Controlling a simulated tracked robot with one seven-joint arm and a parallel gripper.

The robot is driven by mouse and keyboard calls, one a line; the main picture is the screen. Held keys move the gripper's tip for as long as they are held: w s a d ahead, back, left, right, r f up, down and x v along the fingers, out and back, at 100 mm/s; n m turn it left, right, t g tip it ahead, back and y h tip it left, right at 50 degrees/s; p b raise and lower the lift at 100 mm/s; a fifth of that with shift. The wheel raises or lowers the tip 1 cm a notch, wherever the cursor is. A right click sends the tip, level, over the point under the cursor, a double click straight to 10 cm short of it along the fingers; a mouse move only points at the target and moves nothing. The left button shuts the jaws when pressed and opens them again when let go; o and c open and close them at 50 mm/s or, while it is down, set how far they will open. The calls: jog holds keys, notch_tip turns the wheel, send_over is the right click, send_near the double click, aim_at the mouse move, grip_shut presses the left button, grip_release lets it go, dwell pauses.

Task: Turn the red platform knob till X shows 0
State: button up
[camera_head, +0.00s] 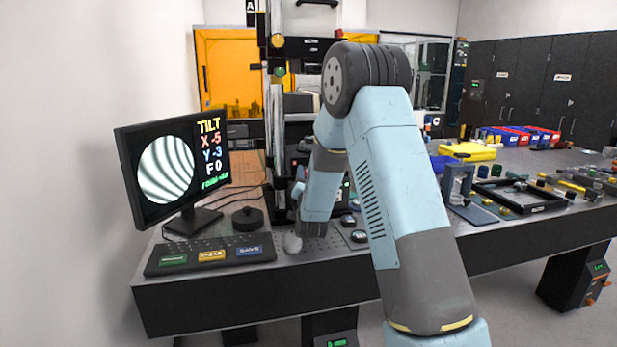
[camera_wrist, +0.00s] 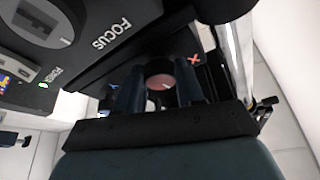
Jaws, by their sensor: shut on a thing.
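The red platform knob (camera_wrist: 160,81) sits between the two fingers of my gripper (camera_wrist: 160,90) in the wrist view, with a red X mark (camera_wrist: 194,58) beside it on the dark housing. My gripper is shut on the knob; its reddish round face shows between the fingers. In the head view, my arm hides the knob. The monitor (camera_head: 170,170) at the left shows a round pattern of curved fringes and the readout X -5, Y -3, F 0, with a small green line below that I cannot read surely.
A FOCUS dial (camera_wrist: 45,20) is close by at the upper left of the wrist view. Trays and small parts crowd the bench's right side.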

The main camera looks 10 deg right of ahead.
jog(key=shift+m+g+h, duration=0.55)
jog(key=shift+m+g, duration=0.2)
jog(key=shift+m, duration=1.55)
jog(key=shift+m+g+h, duration=0.6)
jog(key=shift+m+g, duration=0.1)
jog(key=shift+m, duration=1.6)
jog(key=shift+m+g+h, duration=0.55)
jog(key=shift+m+g, duration=0.2)
jog(key=shift+m, duration=1.55)
jog(key=shift+d, duration=0.1)
jog(key=o, duration=1)
jog(key=shift+r, duration=0.1)
jog(key=shift+o, duration=0.2)
jog(key=shift+a, duration=0.2)
jog(key=v, duration=1.3)
jog(key=shift+s, duration=0.35)
